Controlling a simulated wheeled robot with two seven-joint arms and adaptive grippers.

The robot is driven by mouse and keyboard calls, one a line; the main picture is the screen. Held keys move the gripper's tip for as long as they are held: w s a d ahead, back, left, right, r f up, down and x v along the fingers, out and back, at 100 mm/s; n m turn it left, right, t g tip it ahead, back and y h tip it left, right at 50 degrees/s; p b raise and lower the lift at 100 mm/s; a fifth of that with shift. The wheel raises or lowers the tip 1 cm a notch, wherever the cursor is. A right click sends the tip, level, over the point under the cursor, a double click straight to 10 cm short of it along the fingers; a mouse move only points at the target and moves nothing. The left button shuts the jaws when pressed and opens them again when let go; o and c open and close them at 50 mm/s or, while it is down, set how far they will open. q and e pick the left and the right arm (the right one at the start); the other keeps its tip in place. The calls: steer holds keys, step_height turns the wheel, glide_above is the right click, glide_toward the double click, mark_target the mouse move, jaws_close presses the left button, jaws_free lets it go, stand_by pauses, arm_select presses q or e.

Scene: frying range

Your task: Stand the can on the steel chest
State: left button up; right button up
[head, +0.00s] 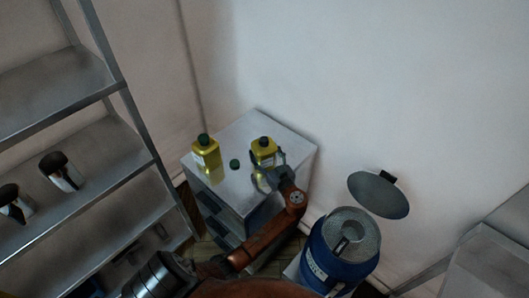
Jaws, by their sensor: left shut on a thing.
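The steel chest (238,195) stands in the corner of the walls, with a shiny flat top. My left gripper (267,168) reaches over its right part and is shut on a yellow can (264,146) with a dark cap. The can looks upright at the chest top; the gripper covers its lower part, so I cannot tell whether its base touches the top. A second yellow container (205,154) with a dark green cap and pale label stands on the left of the chest top. My right gripper is not in view.
A small dark green cap-like piece (235,164) lies between the two yellow containers. A blue drum (340,262) with a raised round lid (378,194) stands right of the chest. A metal shelf rack (85,165) with dark-and-white items fills the left side.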

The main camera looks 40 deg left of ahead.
arm_select(q)
steer(key=o, duration=1.5)
steer(key=shift+f, duration=0.1)
steer(key=b+v, duration=0.1)
steer(key=v, duration=1.1)
